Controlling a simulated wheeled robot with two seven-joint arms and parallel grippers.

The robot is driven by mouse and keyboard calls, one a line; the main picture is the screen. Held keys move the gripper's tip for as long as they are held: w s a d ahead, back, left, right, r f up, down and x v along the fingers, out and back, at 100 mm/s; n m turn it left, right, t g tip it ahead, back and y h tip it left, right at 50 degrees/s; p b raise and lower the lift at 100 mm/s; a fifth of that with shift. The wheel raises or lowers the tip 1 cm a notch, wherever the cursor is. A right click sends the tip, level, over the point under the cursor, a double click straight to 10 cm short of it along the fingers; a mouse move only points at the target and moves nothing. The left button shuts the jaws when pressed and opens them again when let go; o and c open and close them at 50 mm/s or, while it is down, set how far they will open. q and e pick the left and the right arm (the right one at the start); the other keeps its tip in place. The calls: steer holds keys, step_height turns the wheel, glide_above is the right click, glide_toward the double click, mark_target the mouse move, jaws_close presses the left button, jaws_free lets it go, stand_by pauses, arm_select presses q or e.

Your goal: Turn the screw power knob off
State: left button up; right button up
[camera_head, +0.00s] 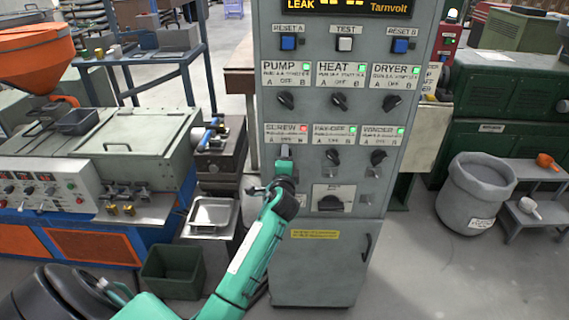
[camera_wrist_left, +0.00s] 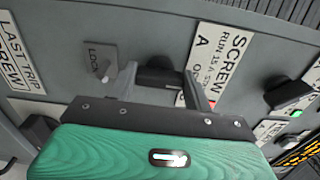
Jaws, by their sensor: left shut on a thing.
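The grey control cabinet (camera_head: 318,235) stands in the middle of the head view. Its SCREW label (camera_head: 287,129) has a red lamp (camera_head: 304,128) at its right. My left gripper (camera_head: 284,152) is at the panel just below that label and hides the knob there. In the left wrist view the black screw knob (camera_wrist_left: 162,76) sits between the two fingers of my left gripper (camera_wrist_left: 161,84), which is shut on it. The knob's exact pointing is hard to tell. The SCREW label also shows in the left wrist view (camera_wrist_left: 222,60). My right gripper is not in view.
Other knobs sit close by: the pump knob (camera_head: 285,100) above, the pay-off knob (camera_head: 332,156) and winder knob (camera_head: 378,157) to the right; their lamps are green. A LOCK fitting (camera_wrist_left: 105,68) is left of the fingers in the left wrist view.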

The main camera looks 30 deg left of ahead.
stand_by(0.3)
arm_select(q)
steer(key=o, duration=1)
steer(key=b+v, duration=0.4)
steer(key=v, duration=1)
steer(key=shift+a, duration=0.1)
